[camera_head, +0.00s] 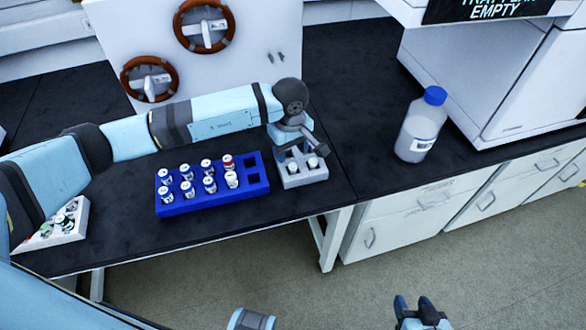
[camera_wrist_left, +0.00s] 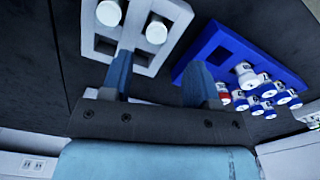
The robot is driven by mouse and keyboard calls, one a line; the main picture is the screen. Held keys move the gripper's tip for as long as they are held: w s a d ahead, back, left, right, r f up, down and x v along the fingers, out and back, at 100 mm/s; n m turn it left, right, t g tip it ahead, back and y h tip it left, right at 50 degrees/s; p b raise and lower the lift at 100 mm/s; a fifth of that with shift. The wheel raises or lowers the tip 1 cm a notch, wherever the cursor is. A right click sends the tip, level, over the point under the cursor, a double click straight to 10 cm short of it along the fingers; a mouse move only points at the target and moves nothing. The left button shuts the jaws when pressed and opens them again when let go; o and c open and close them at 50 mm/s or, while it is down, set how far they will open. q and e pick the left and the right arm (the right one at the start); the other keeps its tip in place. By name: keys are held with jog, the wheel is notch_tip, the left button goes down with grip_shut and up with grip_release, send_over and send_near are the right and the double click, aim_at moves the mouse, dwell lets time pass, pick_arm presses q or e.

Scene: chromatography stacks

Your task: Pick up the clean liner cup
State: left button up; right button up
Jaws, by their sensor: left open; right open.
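Two small white-topped cups stand in the grey block (camera_head: 304,182) on the bench. One cup (camera_head: 293,167) is on the left and the other cup (camera_head: 313,163) on the right; both tops show large in the left wrist view (camera_wrist_left: 109,12). I cannot tell which is the clean liner cup. My left gripper (camera_head: 300,142) is open and empty, pointing down above the back of the block. In the left wrist view its fingers (camera_wrist_left: 163,62) are spread, with the cups beyond them. My right gripper (camera_head: 415,308) is open and empty, low in front of the bench.
A blue rack (camera_head: 263,187) with several vials stands just left of the grey block. A white tray (camera_head: 70,230) with vials is at far left. A blue-capped bottle (camera_head: 420,125) stands to the right. The bench between block and bottle is clear.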

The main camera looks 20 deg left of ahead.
aim_at(293, 163)
pick_arm(q)
jog(key=f, duration=0.4)
jog(key=shift+w+d+f, duration=0.1)
jog(key=shift+d+f, duration=0.1)
jog(key=shift+f, duration=0.15)
jog(key=c, duration=1)
jog(key=shift+r, duration=0.1)
